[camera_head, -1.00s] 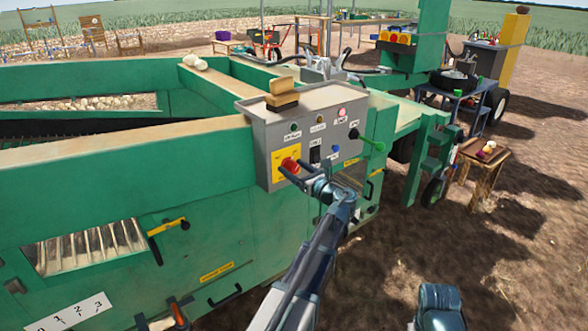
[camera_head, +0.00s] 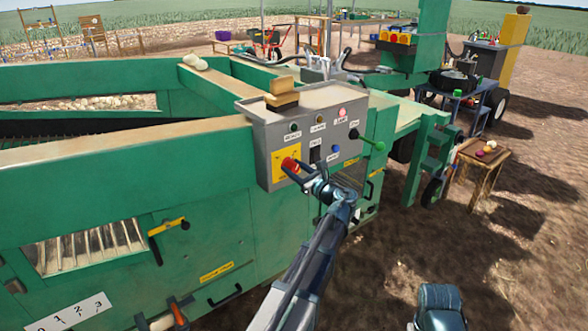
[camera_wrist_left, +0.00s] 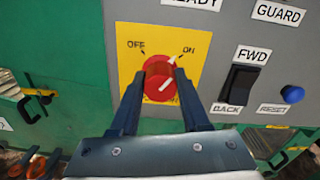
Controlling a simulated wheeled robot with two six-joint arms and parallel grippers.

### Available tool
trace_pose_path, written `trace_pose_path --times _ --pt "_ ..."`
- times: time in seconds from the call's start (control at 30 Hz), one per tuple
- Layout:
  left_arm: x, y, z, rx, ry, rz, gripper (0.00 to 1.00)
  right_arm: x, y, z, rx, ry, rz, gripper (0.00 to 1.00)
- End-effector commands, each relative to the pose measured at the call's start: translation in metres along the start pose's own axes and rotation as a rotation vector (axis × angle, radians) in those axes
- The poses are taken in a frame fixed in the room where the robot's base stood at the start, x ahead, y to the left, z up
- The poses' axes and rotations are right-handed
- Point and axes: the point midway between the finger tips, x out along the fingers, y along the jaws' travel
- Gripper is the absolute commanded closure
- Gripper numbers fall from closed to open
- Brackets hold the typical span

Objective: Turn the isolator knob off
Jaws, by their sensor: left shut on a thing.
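The red isolator knob (camera_wrist_left: 159,80) sits on a yellow plate (camera_wrist_left: 130,92) marked OFF at upper left and ON at upper right. The white line on the knob slants up and right, toward the ON side. The knob (camera_head: 290,164) also shows on the grey control box in the head view. My left gripper (camera_wrist_left: 159,83) is shut on the knob, one finger at each side of it. The left gripper (camera_head: 296,170) reaches the box from the lower right in the head view.
Green machine panels surround the box. Open soil lies to the right.

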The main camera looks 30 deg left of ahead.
Motion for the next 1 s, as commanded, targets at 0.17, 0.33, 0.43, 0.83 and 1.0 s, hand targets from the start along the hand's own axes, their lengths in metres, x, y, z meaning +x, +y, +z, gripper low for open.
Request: trace_pose_path --times 0.17,0.33,0.43,0.83,1.0 --pt "-0.0003 0.0005 -0.0002 -0.166 0.0 0.0 1.0 0.0001 0.0 0.0 0.0 0.0 0.0 0.5" --pt "-0.0003 0.0007 -0.0002 -0.328 0.0 0.001 1.0 0.0002 0.0 0.0 0.0 0.0 0.0 0.5" --pt "-0.0004 0.0008 -0.0003 -0.423 0.0 0.001 1.0 0.0003 0.0 0.0 0.0 0.0 0.0 0.5" --pt "-0.0005 0.0013 -0.0006 -0.803 0.001 0.001 1.0 0.0006 -0.0001 0.0 0.0 0.0 0.0 0.5" --pt "-0.0005 0.0014 -0.0008 -0.961 0.001 0.001 1.0 0.0008 -0.0001 0.0 0.0 0.0 0.0 0.5"
